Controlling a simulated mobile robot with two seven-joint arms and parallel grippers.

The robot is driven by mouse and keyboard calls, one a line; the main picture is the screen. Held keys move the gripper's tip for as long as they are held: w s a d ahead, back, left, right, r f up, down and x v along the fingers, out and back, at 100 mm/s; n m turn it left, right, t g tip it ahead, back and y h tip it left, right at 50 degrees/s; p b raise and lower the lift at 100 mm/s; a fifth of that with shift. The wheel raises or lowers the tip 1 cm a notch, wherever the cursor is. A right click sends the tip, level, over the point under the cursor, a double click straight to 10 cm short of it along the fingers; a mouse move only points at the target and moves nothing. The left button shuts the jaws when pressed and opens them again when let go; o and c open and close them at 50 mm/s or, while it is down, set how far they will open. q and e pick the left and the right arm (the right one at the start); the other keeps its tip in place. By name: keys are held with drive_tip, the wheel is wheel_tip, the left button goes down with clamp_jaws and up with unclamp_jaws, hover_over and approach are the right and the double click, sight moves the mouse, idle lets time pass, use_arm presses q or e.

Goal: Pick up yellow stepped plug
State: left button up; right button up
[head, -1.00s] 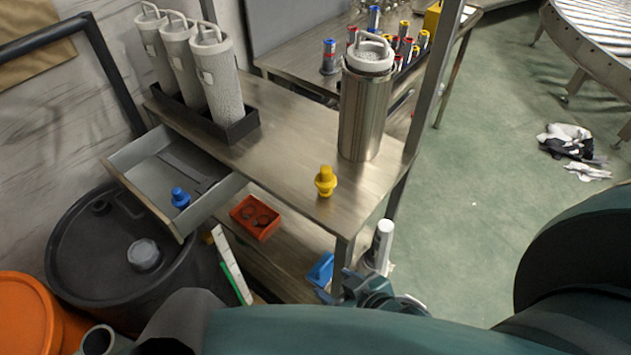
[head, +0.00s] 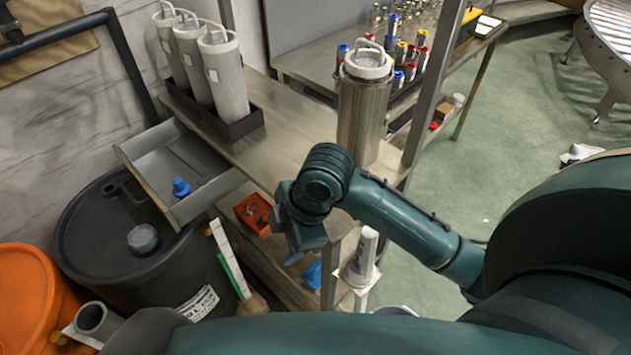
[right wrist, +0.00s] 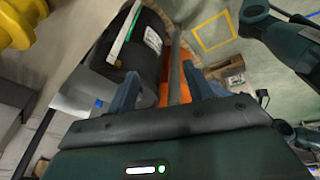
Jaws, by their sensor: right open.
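The yellow stepped plug is hidden behind my right arm in the head view. In the right wrist view part of a yellow stepped body, the plug (right wrist: 14,22), shows large at the top left corner, cut off by the frame. My right gripper (head: 303,243) is at the front edge of the metal table, pointing down and left. In the right wrist view the right gripper (right wrist: 162,78) is open and empty, with the plug off to the left of its fingers, not between them. My left gripper is not in view.
A steel canister (head: 362,110) stands on the metal table (head: 280,135) near its right post. Several grey cylinders (head: 222,75) stand in a rack at the back left. An open drawer (head: 155,180) holds a blue plug (head: 181,187). A black drum (head: 95,235) stands below.

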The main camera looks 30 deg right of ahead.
drive_tip(key=w+d+r+n+g+h, duration=0.1)
drive_tip(key=w+d+r+n+h, duration=0.1)
drive_tip(key=w+d+r+n, duration=0.35)
drive_tip(key=w+d+r+n+g+h, duration=0.1)
drive_tip(key=w+d+r+n, duration=0.2)
drive_tip(key=d+r+n, duration=0.4)
drive_tip(key=f, duration=0.1)
drive_tip(key=a+f+m, duration=0.1)
drive_tip(key=f, duration=0.1)
drive_tip(key=f+m, duration=0.1)
drive_tip(key=f, duration=0.1)
drive_tip(key=shift+w+a+f+m, duration=0.1)
drive_tip(key=shift+a+f+m, duration=0.15)
drive_tip(key=shift+a+f+p, duration=0.15)
drive_tip(key=shift+f+p, duration=0.05)
drive_tip(key=shift+f, duration=1.25)
drive_tip(key=shift+a+f+p, duration=0.1)
drive_tip(key=shift+f+p, duration=0.05)
drive_tip(key=shift+f, duration=1.25)
drive_tip(key=shift+c, duration=0.5)
drive_tip(key=c, duration=0.7)
